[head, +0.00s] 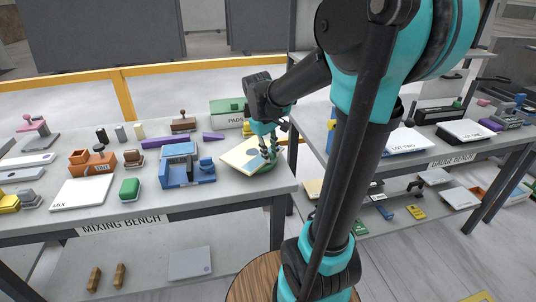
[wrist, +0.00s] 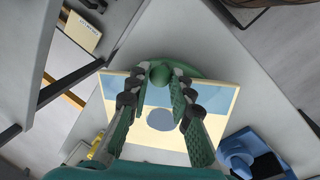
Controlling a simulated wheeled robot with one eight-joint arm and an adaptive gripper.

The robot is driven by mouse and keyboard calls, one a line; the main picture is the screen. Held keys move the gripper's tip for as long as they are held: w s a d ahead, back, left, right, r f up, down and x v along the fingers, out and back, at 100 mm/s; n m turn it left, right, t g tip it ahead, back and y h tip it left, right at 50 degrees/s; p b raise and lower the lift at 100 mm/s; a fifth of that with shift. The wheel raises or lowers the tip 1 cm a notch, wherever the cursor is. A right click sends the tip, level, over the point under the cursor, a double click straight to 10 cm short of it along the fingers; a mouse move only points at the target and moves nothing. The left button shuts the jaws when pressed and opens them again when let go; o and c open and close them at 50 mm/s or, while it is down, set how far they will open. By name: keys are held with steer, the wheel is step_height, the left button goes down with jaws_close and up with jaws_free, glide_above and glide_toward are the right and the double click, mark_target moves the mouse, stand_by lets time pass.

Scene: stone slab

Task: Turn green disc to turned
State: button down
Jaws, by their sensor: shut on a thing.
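The green disc (head: 266,172) lies low on the mixing bench near its right end, mostly hidden under a cream board (head: 238,158) with blue markings. In the wrist view its green rim (wrist: 188,69) shows past the board's far edge. A round green knob (wrist: 160,74) stands at that edge. My gripper (head: 268,152) reaches down over the board. In the wrist view its fingers (wrist: 159,82) are closed in on both sides of the knob. The contact at the fingertips is partly hidden. The board (wrist: 112,88) has a blue band and a blue circle.
A blue fixture (head: 180,166) stands just left of the board. A PADS box (head: 228,112) and a purple wedge (head: 213,137) are behind. A gap separates this bench from the gauge bench (head: 450,150).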

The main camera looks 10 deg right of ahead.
steer(key=shift+w+d+n+t+y, duration=0.2)
steer(key=shift+w+d+n, duration=0.4)
steer(key=shift+n, duration=0.6)
steer(key=shift+w+d+n+t+y, duration=0.15)
steer(key=shift+w+d+n, duration=0.35)
steer(key=shift+n, duration=0.7)
steer(key=shift+w+d+n+y, duration=0.15)
steer(key=shift+w+n, duration=0.4)
steer(key=shift+n, duration=0.25)
steer(key=shift+w+d+n+y, duration=0.15)
steer(key=shift+w+n, duration=0.35)
steer(key=shift+n, duration=0.3)
steer(key=shift+w+d+n+t, duration=0.1)
steer(key=shift+w+n+t, duration=0.15)
steer(key=shift+w+n, duration=0.55)
steer(key=shift+s+n, duration=0.1)
steer(key=shift+n, duration=0.3)
steer(key=c, duration=1.3)
jaws_free()
steer(key=shift+c, duration=0.2)
